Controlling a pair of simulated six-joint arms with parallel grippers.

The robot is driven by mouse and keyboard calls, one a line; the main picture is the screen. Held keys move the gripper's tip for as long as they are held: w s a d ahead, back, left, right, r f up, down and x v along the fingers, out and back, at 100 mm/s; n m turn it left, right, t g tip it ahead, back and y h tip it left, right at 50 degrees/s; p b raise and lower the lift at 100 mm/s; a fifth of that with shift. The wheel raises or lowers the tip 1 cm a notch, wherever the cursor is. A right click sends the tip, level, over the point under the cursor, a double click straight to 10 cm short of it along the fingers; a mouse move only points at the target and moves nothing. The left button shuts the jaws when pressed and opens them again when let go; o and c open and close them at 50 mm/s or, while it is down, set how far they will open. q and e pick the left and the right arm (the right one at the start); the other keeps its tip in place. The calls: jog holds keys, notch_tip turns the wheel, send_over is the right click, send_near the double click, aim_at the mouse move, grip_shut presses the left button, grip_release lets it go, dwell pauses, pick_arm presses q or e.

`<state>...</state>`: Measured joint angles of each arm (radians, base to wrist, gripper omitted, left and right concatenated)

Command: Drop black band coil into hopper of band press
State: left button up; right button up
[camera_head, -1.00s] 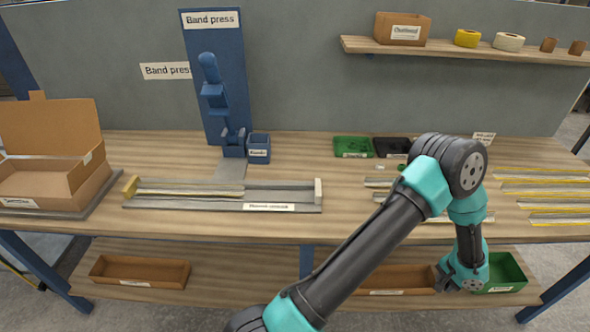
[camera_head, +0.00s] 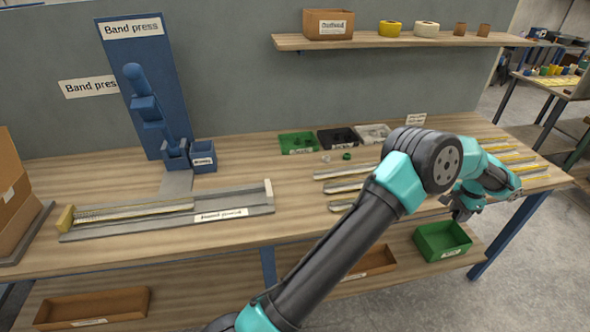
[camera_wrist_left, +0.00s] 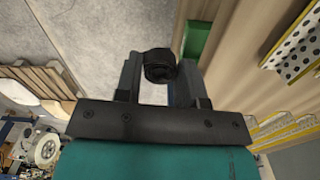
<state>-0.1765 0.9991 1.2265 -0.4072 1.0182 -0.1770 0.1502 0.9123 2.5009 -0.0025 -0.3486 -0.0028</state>
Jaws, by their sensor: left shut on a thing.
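The black band coil (camera_wrist_left: 160,66) sits between the fingertips of my left gripper (camera_wrist_left: 160,75) in the left wrist view. The fingers are shut on it. In the head view my left gripper (camera_head: 462,212) hangs at the front right edge of the bench, above the green bin, and the coil cannot be made out there. The blue band press (camera_head: 150,100) stands at the back left of the bench, far from the gripper. At its foot are a small blue cup (camera_head: 174,158) and a labelled blue box (camera_head: 203,158). My right gripper is not in view.
Green, black and grey trays (camera_head: 298,143) stand at the back middle. A long grey fixture (camera_head: 165,212) lies at the front left. Metal strips (camera_head: 345,185) lie right of centre. A green bin (camera_head: 442,242) is on the lower shelf. A shelf (camera_head: 400,40) hangs above.

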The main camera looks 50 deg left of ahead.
pick_arm(q)
jog(key=w+a+r, duration=0.2)
jog(key=w+r, duration=0.1)
jog(key=r, duration=0.2)
jog(key=shift+n, duration=0.5)
jog(key=a, duration=0.4)
jog(key=a+r, duration=0.1)
jog(key=a, duration=0.3)
jog(key=w+a+r, duration=0.1)
jog(key=a, duration=0.3)
jog(key=s+a+n, duration=0.3)
jog(key=s+a, duration=0.4)
jog(key=a, duration=0.8)
jog(key=s+a+r+n, duration=0.1)
jog(key=s+a+n, duration=0.2)
jog(key=s+a, duration=0.8)
jog(key=s+a+n, duration=0.3)
jog(key=a, duration=1.7)
jog(key=s+a+r+n, duration=0.2)
jog(key=s+a, duration=0.4)
jog(key=s, duration=0.5)
jog(key=s+a+r+n, duration=0.2)
jog(key=s+a, duration=0.4)
jog(key=s, duration=0.6)
jog(key=s+a+r+n, duration=0.2)
jog(key=s+a+r, duration=0.2)
jog(key=s, duration=0.8)
jog(key=a, duration=0.2)
jog(key=shift+s+a, duration=0.15)
jog(key=shift+a, duration=0.25)
